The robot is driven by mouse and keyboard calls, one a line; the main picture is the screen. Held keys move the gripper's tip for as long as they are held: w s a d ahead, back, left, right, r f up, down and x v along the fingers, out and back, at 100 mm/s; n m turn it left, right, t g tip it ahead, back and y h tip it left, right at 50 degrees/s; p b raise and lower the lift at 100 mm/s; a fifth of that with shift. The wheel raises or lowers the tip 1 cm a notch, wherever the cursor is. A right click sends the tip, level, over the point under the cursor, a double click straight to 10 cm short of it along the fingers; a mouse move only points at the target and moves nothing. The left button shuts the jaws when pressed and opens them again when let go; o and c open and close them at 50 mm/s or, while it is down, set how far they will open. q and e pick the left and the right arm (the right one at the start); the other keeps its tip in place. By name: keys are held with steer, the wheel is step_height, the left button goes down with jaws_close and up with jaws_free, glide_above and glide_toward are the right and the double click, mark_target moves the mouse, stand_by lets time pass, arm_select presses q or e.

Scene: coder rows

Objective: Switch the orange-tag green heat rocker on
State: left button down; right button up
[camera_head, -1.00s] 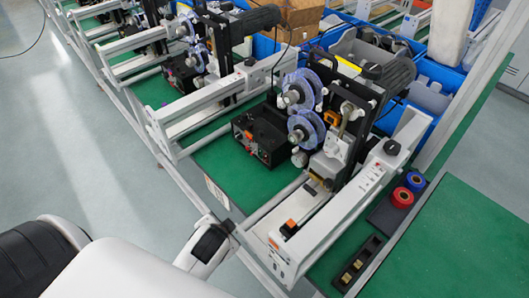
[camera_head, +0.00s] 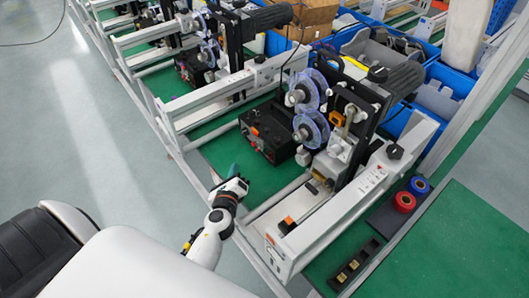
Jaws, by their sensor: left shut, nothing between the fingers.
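The black control box (camera_head: 268,134) sits on the green bench top beside the coder machine. A small orange tag (camera_head: 254,131) shows on its front face, with small dark controls near it. The green heat rocker is too small to make out, so I cannot tell its position. My left gripper (camera_head: 234,171) is shut and empty, with its bluish tips pointing up the picture. It is in front of the box, below and to the left of it, and appears apart from it. My right gripper is not in view.
The coder machine with clear blue reels (camera_head: 308,90) stands behind and right of the box. A white rail frame (camera_head: 330,222) lies to the right of my arm. Red and blue rolls (camera_head: 404,202) sit further right. Bare green bench (camera_head: 215,150) shows left of the box.

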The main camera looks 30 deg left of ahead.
mark_target(265, 150)
arm_select(q)
steer(key=w+d, duration=0.1)
steer(key=w, duration=0.1)
steer(key=w+d+b, duration=0.1)
steer(key=w, duration=0.1)
steer(key=w+f, duration=0.1)
steer(key=w, duration=0.1)
steer(key=shift+w+d+f, duration=0.1)
steer(key=shift+w+d, duration=0.25)
steer(key=shift+d, duration=0.05)
steer(key=shift+w+d+b, duration=0.25)
steer(key=shift+w+b, duration=0.1)
steer(key=shift+w, duration=0.3)
stand_by(0.6)
steer(key=shift+w, duration=0.1)
stand_by(0.8)
steer(key=shift+w+d+f, duration=0.1)
steer(key=shift+w+d, duration=0.1)
steer(key=shift+w, duration=0.1)
steer(key=shift+w+d, duration=0.1)
steer(key=shift+w, duration=0.2)
stand_by(0.7)
